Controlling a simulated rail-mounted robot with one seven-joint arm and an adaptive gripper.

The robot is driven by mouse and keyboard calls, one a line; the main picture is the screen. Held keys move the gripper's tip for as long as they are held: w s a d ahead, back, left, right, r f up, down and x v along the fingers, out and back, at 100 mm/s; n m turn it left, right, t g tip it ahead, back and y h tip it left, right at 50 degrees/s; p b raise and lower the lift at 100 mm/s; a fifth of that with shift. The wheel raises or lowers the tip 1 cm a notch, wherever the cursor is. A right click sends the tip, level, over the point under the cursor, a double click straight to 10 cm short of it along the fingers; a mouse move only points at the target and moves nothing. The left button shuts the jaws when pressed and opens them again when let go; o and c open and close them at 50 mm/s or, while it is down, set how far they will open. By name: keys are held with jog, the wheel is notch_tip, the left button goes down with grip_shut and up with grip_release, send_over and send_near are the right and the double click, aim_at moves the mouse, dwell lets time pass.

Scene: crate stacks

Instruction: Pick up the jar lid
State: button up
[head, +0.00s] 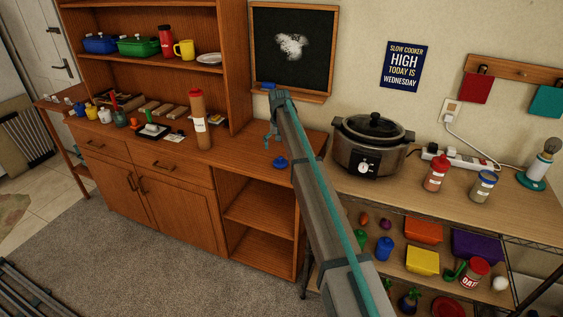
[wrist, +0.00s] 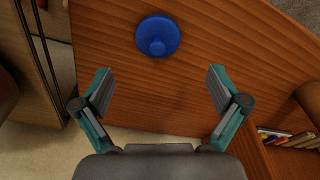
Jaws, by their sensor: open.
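A blue jar lid (head: 280,162) with a round knob lies on the wooden cabinet top (head: 240,155), near its front edge. In the wrist view the lid (wrist: 157,36) shows whole, knob towards the camera, above and between the two fingertips. My gripper (head: 271,135) is above the cabinet top, a little behind and left of the lid in the head view. In the wrist view my gripper (wrist: 160,76) is open, its fingers wide apart, with nothing between them. The fingers and the lid are apart.
A slow cooker (head: 371,145) stands on the lighter table to the right. A chalkboard (head: 293,60) is behind. The wood around the lid is clear.

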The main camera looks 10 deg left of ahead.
aim_at(280, 157)
jog(key=shift+w+d+f+p, duration=0.15)
jog(key=shift+f+p, duration=0.3)
jog(key=shift+f, duration=0.75)
jog(key=shift+w+a+f+p, duration=0.15)
jog(key=shift+f+p, duration=0.35)
jog(key=shift+f, duration=0.65)
jog(key=shift+w+d+f+p, duration=0.15)
jog(key=shift+f+p, duration=0.3)
jog(key=shift+f, duration=0.75)
jog(key=c, duration=0.9)
